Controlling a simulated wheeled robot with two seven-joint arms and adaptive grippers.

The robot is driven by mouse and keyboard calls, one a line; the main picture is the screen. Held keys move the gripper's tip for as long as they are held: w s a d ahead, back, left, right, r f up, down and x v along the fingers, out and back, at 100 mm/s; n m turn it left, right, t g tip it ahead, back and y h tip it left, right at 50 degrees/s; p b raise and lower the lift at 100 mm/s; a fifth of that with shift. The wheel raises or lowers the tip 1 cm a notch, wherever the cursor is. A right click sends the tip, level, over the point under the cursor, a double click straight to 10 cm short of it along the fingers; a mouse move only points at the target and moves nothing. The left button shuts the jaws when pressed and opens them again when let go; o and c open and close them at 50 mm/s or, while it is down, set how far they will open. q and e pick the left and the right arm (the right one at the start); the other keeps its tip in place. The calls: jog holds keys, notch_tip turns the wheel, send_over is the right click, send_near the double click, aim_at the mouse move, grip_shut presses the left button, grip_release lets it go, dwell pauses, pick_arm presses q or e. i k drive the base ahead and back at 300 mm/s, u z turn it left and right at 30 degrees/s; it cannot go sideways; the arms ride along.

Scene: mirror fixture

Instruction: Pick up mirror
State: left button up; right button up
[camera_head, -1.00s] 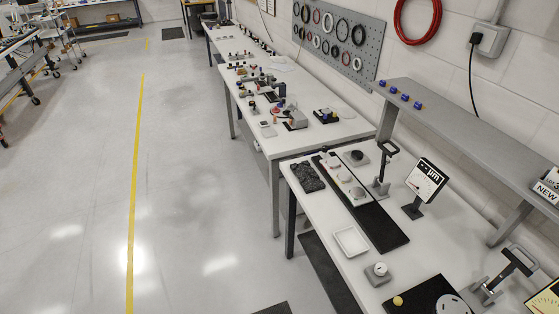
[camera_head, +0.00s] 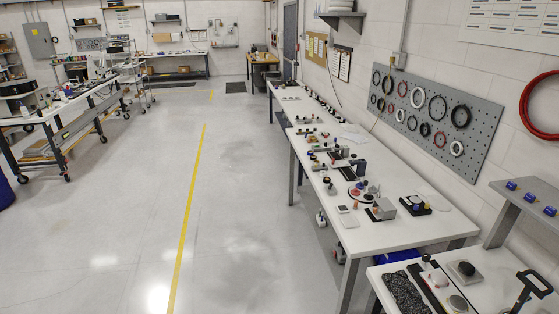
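Neither of my grippers shows in the head view. I cannot make out for certain which thing is the mirror. On the near white table (camera_head: 378,270) at the lower right stand a square grey piece with a dark round top (camera_head: 466,268), a small pale round piece (camera_head: 458,302) on a black strip, and a dark textured slab (camera_head: 405,293). A black-handled stand (camera_head: 530,290) is cut off at the lower right corner.
A long white table (camera_head: 415,232) with several small fixtures runs along the right wall under a pegboard (camera_head: 455,110) of rings. A grey shelf (camera_head: 525,190) juts in at right. Open floor (camera_head: 240,200) with a yellow line (camera_head: 190,215) lies left. A wheeled cart (camera_head: 70,115) stands far left.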

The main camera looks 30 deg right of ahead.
aim_at(439, 280)
jog(key=i, duration=3)
jog(key=z, duration=4.25)
